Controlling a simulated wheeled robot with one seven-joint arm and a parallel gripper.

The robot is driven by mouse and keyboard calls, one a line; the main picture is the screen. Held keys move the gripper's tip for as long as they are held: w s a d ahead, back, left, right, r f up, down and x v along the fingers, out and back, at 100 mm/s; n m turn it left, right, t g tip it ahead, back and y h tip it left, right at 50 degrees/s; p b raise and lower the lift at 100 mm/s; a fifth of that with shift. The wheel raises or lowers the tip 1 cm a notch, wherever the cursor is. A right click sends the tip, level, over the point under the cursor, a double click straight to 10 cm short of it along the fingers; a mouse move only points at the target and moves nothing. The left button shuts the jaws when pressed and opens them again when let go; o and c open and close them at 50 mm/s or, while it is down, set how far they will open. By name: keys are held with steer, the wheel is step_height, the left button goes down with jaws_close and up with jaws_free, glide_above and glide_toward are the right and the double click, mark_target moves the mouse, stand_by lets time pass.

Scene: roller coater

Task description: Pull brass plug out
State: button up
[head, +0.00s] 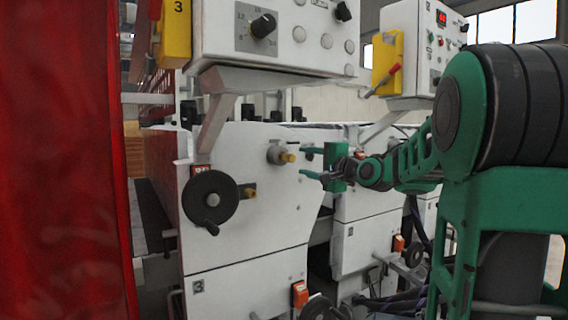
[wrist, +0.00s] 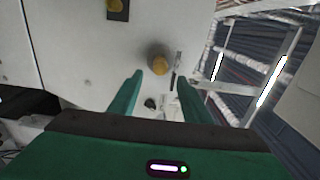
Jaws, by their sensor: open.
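A brass plug (head: 288,157) sticks out of a round grey collar on the white machine panel (head: 248,240). In the wrist view the plug (wrist: 159,65) appears as a round brass knob just beyond my fingertips, roughly centred between them. My green gripper (head: 307,162) is open and empty, to the right of the plug in the head view, its two fingers pointing at it. A small gap shows between fingertips and plug, and nothing touches it. The plug's inner end is hidden in the collar.
A black handwheel (head: 210,198) with a second brass fitting (head: 249,191) sits to the left below the plug. A control box (head: 275,38) overhangs the panel. A red surface (head: 65,170) fills the left side. The panel around the plug is mostly bare.

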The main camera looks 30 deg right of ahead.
mark_target(293, 158)
steer(key=shift+w+a, duration=0.15)
steer(key=shift+w, duration=4.05)
steer(key=shift+c, duration=0.6)
jaws_close()
steer(key=shift+s, duration=0.15)
steer(key=shift+s+r, duration=0.1)
steer(key=shift+s, duration=2.75)
steer(key=shift+s, duration=0.1)
steer(key=shift+s, duration=1.4)
